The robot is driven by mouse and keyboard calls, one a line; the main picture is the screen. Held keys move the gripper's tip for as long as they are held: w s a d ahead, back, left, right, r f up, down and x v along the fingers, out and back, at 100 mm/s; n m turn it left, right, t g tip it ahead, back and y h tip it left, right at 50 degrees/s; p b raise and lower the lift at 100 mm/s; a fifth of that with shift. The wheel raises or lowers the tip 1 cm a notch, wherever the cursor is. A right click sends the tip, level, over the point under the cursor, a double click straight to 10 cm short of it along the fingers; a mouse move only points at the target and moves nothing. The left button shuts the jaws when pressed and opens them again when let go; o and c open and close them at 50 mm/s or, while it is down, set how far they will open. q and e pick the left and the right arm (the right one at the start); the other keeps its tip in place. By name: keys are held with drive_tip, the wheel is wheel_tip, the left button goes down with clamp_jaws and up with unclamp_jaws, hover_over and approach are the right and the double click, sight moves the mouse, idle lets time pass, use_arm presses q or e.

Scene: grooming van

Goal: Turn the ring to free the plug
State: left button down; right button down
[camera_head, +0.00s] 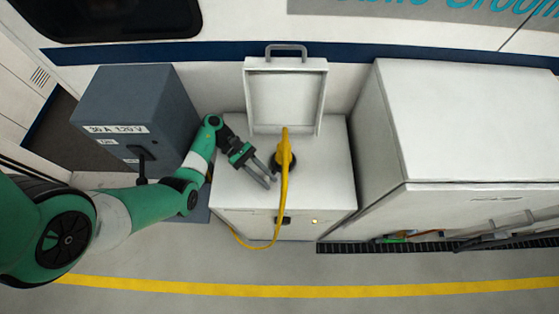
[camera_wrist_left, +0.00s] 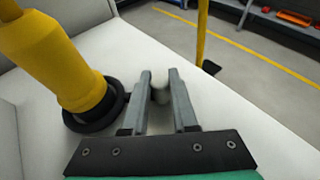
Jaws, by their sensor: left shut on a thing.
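A yellow plug (camera_head: 284,148) with a yellow cable stands in a black ring (camera_head: 291,162) on top of a white box (camera_head: 235,190). In the left wrist view the plug (camera_wrist_left: 72,65) rises at the left, with the black ring (camera_wrist_left: 92,118) around its base. My left gripper (camera_head: 271,180) comes from the left and sits beside the ring. In the left wrist view its fingers (camera_wrist_left: 160,90) are closed on a small pale, rounded piece (camera_wrist_left: 160,88) just right of the ring. How this piece joins the ring is unclear. My right gripper is not in view.
The box's lid (camera_head: 287,98) stands open behind the plug. The yellow cable (camera_head: 279,212) hangs over the box's front edge to the floor. A grey power box (camera_head: 140,95) stands left, a large white cabinet (camera_head: 460,120) right. The box top's front left is clear.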

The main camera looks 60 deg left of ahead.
use_arm(q)
drive_tip(key=shift+s+a+m+g+p, duration=0.15)
drive_tip(key=shift+a+m+g+p, duration=0.25)
drive_tip(key=shift+m+g+p, duration=0.15)
drive_tip(key=c, duration=0.7)
unclamp_jaws()
